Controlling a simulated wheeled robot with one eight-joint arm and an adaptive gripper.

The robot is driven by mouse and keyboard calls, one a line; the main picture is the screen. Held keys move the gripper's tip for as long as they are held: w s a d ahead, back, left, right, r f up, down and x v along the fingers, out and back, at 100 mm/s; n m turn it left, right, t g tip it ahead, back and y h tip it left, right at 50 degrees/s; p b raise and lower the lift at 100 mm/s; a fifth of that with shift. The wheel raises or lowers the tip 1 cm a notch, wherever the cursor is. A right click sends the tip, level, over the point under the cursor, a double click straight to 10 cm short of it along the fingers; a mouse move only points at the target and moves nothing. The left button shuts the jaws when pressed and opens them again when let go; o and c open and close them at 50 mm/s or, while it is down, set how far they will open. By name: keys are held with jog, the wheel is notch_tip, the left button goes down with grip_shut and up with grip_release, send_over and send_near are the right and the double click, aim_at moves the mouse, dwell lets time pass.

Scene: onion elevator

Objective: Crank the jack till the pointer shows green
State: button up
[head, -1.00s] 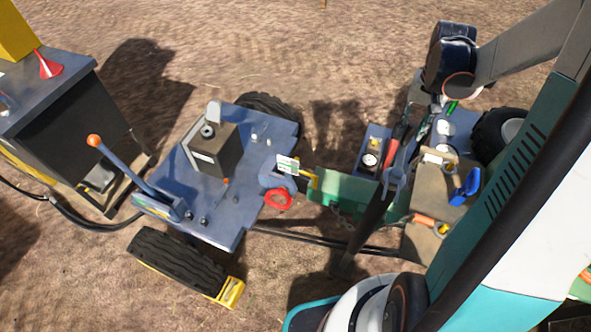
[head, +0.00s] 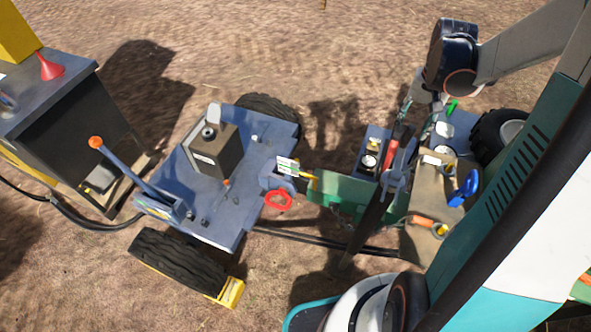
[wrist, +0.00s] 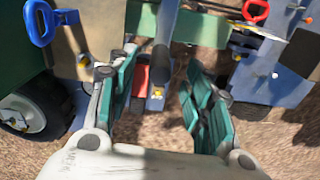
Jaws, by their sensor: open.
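A small white plate with green marks (head: 287,165) stands at the trailer's hitch end, beside a yellow piece (head: 313,180); the pointer's reading is too small to tell. A red ring-shaped handle (head: 278,202) is just below the plate, and shows at the top right in the wrist view (wrist: 256,11). A blue looped handle (head: 466,187) is on the tan panel at right; it also shows in the wrist view (wrist: 40,22). I cannot tell which handle cranks the jack. My gripper (wrist: 157,68) is open and empty.
A blue trailer deck (head: 225,218) carries a dark box (head: 213,150) and an orange-knobbed lever (head: 96,142). A green beam (head: 345,190) and a dark post (head: 372,225) lie between the trailer and the tan panel (head: 425,185). Bare soil is open at the back.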

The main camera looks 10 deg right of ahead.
jog(key=shift+r+p, duration=2.35)
jog(key=shift+r, duration=1.4)
